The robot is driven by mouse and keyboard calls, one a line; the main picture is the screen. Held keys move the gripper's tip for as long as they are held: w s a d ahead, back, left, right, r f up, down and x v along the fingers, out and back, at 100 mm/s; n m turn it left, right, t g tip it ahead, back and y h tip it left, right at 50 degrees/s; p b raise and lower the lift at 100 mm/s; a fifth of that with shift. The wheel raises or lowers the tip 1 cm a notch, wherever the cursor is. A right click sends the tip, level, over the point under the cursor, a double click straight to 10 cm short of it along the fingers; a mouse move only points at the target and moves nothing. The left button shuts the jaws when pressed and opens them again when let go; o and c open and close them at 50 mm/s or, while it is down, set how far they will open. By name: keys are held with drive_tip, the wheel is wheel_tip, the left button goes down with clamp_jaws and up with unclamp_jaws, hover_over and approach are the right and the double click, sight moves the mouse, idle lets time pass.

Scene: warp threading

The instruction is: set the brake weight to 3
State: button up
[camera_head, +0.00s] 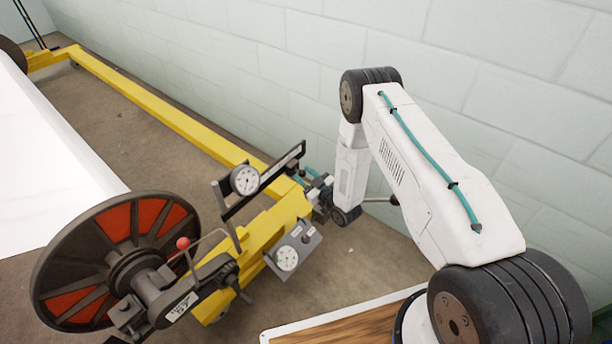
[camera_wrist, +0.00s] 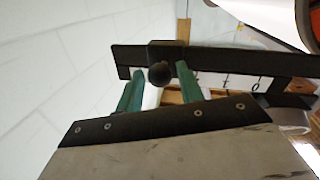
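In the wrist view a dark bar (camera_wrist: 130,54) runs across, with a white numbered scale (camera_wrist: 225,82) along it. A dark sliding block (camera_wrist: 166,50), apparently the brake weight, sits on the bar left of the visible marks, with a round black knob (camera_wrist: 160,74) facing me. My gripper (camera_wrist: 160,80) is open, one green finger on each side of the knob, with gaps visible.
A round dial gauge (camera_head: 244,180) is by the bar, and a second dial (camera_head: 287,258) sits lower. A large black and red wheel (camera_head: 115,262) and a red-knobbed lever (camera_head: 183,244) stand left. The block wall (camera_head: 270,50) is close behind my arm.

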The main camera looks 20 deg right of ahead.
drive_tip(key=shift+o, duration=0.5)
drive_tip(key=shift+s, duration=0.1)
drive_tip(key=v, duration=0.7)
drive_tip(key=shift+s, duration=0.3)
drive_tip(key=shift+d, duration=0.15)
